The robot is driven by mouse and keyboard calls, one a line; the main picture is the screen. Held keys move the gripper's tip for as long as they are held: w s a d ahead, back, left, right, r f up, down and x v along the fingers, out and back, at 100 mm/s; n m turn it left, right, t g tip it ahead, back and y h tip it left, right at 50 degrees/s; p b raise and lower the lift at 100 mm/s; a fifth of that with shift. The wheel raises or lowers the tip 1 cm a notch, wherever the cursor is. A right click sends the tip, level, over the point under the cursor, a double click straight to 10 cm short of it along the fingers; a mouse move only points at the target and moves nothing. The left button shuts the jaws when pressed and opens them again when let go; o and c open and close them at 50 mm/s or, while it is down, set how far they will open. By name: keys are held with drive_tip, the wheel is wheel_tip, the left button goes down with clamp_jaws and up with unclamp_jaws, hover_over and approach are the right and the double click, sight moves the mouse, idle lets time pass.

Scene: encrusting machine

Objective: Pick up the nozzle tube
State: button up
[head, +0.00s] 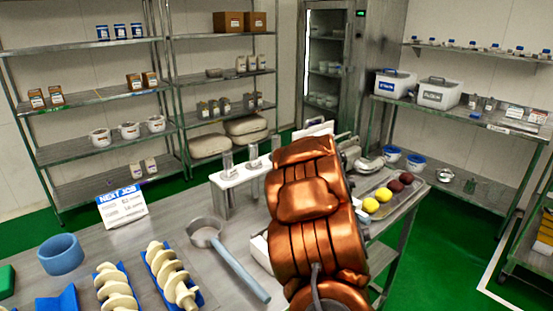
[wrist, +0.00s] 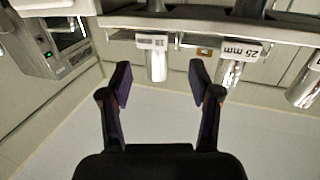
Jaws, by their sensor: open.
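Metal nozzle tubes stand in a white rack (head: 234,176) on the metal table; in the head view I see a left tube (head: 227,162) and a middle one (head: 254,158). In the wrist view, a tube with a small label (wrist: 158,65) shows just beyond and between my fingertips. Another tube, tagged "25 mm" (wrist: 229,72), is right of the right finger, and a third (wrist: 304,91) is at the right edge. My gripper (wrist: 160,82) is open with nothing between its fingers. My copper arm hides the gripper in the head view.
A strainer with a blue handle (head: 240,268), a blue ring (head: 60,254), pale screws (head: 172,277) in blue holders and a "NEXT JOB" sign (head: 122,205) are on the table. A tray holds yellow and dark balls (head: 383,195). A machine panel (wrist: 55,45) is at the wrist view's left.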

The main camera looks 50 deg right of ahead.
drive_tip(key=shift+t, duration=0.3)
drive_tip(key=shift+d+f+p+x, duration=0.15)
drive_tip(key=shift+p+x, duration=0.2)
drive_tip(key=shift+x, duration=0.95)
drive_tip(key=shift+d+f+p+x, duration=0.1)
drive_tip(key=shift+p+x, duration=0.25)
drive_tip(key=shift+x, duration=0.9)
drive_tip(key=shift+d+f+p+x, duration=0.15)
drive_tip(key=shift+p+x, duration=0.2)
drive_tip(key=shift+x, duration=0.95)
drive_tip(key=shift+s+a, duration=0.1)
clamp_jaws()
